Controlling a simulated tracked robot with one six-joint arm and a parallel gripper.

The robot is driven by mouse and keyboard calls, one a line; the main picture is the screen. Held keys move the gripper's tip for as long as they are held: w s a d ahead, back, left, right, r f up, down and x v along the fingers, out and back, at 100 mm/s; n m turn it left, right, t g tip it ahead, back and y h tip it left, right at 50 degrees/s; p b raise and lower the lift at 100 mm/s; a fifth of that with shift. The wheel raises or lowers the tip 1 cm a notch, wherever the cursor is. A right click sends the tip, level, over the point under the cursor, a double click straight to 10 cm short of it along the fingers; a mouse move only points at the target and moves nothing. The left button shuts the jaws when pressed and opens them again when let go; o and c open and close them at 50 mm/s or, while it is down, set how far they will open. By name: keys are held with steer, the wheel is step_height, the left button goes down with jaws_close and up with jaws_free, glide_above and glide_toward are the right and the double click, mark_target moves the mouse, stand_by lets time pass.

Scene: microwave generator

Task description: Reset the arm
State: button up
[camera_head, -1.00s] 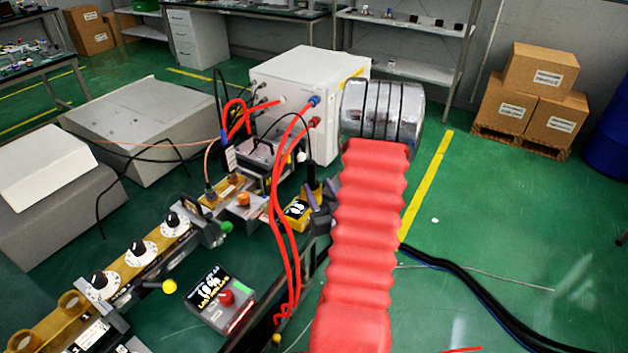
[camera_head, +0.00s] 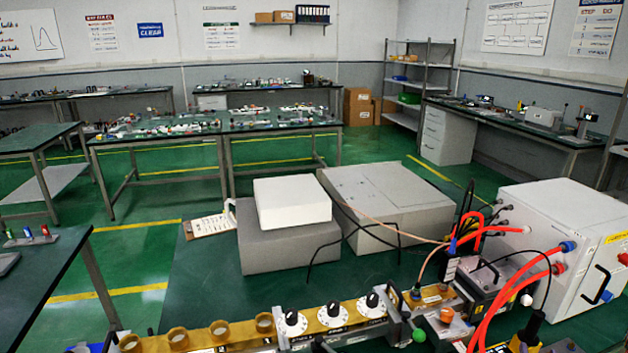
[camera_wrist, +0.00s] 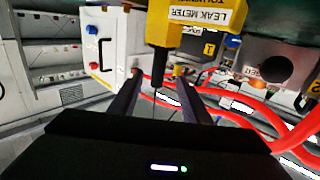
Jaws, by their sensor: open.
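My gripper (camera_wrist: 158,82) shows in the wrist view with its two dark fingers apart. A yellow leak meter (camera_wrist: 190,28) with an upside-down label is just beyond the fingertips. A thin dark tip hangs from it, in line with the gap between the fingers; I cannot tell whether anything touches. My arm and gripper are out of the head view.
A white cabinet (camera_head: 565,245) with red hoses (camera_head: 515,290) stands at the right, and the hoses also pass close to my fingers in the wrist view (camera_wrist: 235,112). A waveguide bench with dials (camera_head: 335,316) runs along the front. Grey boxes (camera_head: 290,240) sit behind it.

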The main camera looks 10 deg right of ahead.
steer(key=w+a+r+n+g+y, duration=0.25)
steer(key=w+a+r, duration=0.3)
steer(key=w, duration=0.35)
steer(key=w+a+r+n+g+y, duration=0.1)
steer(key=a+r, duration=0.2)
steer(key=a, duration=0.3)
steer(key=w+a+r+g+y, duration=0.1)
steer(key=w+a+r, duration=0.1)
steer(key=a, duration=0.5)
steer(key=s+a+r+n+g+y, duration=0.1)
steer(key=s+a+r+g+y, duration=0.1)
steer(key=s+a, duration=0.6)
steer(key=s+a+r+n+g+y, duration=0.2)
steer(key=s+a, duration=0.7)
steer(key=a, duration=0.7)
step_height(320, 180, up, 3)
steer(key=shift+s+a+f+g+y, duration=0.1)
steer(key=shift+s+a+g+y, duration=0.1)
steer(key=shift+a+g+y, duration=0.4)
steer(key=shift+d, duration=0.25)
